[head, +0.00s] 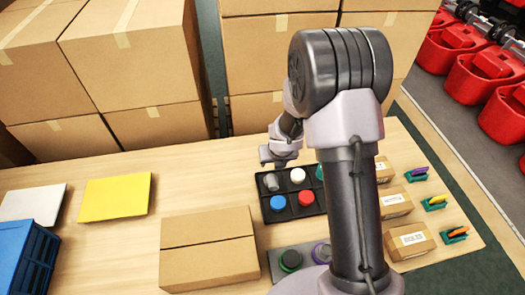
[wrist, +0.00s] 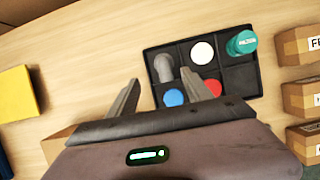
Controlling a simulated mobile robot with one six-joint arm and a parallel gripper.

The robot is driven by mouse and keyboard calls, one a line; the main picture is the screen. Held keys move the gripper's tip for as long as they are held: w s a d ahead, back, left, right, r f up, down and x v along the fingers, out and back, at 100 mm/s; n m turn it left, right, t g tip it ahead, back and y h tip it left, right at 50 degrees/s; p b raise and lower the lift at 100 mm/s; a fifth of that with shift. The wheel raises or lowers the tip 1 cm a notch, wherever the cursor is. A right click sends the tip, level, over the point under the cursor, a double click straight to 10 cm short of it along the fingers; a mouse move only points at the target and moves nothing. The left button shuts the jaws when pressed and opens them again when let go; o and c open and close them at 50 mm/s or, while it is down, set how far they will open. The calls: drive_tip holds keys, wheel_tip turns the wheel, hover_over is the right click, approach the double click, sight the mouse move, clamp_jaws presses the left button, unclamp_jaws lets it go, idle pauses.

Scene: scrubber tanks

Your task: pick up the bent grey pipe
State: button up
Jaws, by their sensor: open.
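The bent grey pipe (wrist: 164,68) stands in the back left compartment of a black tray (wrist: 239,79). In the head view the pipe (head: 271,182) shows just below my gripper (head: 280,157). In the wrist view my gripper (wrist: 160,95) is open and empty. Its right finger overlaps the tray's front part in the picture, and its left finger is left of the tray. The pipe appears beyond the fingertips, between them and nearer the right one. I cannot tell the height of the fingers above the tray.
The tray also holds a white lid (wrist: 202,53), a teal bottle (wrist: 241,43), a blue lid (wrist: 173,98) and a red lid (head: 306,198). A closed cardboard box (head: 209,250) is in front left. Small labelled boxes (head: 395,201) stand right. Large cartons (head: 130,60) are stacked behind.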

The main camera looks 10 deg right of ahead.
sight(271, 174)
drive_tip(key=b+x, duration=0.1)
drive_tip(key=x, duration=0.3)
drive_tip(key=b+x, duration=0.2)
drive_tip(key=x, duration=0.2)
drive_tip(key=s+b+x, duration=0.1)
drive_tip(key=b+x, duration=0.1)
drive_tip(key=x, duration=0.2)
drive_tip(key=shift+w+d+f, duration=0.15)
drive_tip(key=shift+d+f, duration=0.2)
drive_tip(key=shift+f, duration=0.1)
drive_tip(key=b+x, duration=0.1)
drive_tip(key=x, duration=0.1)
drive_tip(key=b+x, duration=0.1)
drive_tip(key=x, duration=0.1)
drive_tip(key=shift+f, duration=0.5)
drive_tip(key=shift+r, duration=0.15)
drive_tip(key=shift+c, duration=0.7)
clamp_jaws()
